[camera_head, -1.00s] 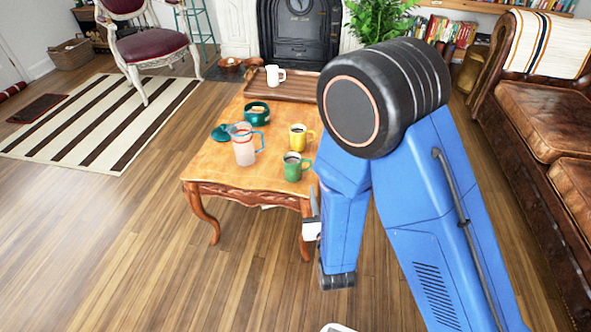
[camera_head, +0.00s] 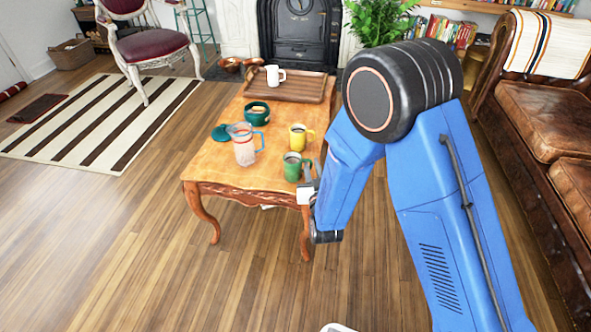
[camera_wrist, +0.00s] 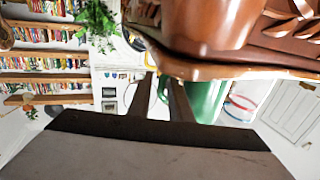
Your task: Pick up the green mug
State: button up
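The green mug (camera_head: 292,167) stands upright on the front right corner of the wooden table (camera_head: 225,167), with its handle to the right. It also shows in the wrist view (camera_wrist: 207,100), where the picture is upside down and the table edge is above it. My gripper (camera_head: 312,176) is beside the mug on its handle side, near table height. In the wrist view the two dark fingers of my gripper (camera_wrist: 160,92) stand apart with a gap between them. The mug body is partly behind one finger. I cannot tell whether the fingers touch the handle.
A yellow mug (camera_head: 298,138) stands just behind the green one. A clear pitcher (camera_head: 243,150), a teal bowl (camera_head: 256,114) and a teal lid (camera_head: 221,133) are to the left. A leather sofa (camera_head: 540,120) is at right.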

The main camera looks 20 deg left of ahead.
jog(key=shift+x, duration=2.15)
jog(key=shift+a+r, duration=0.1)
jog(key=shift+a, duration=0.05)
grip_shut()
jog(key=shift+r, duration=0.1)
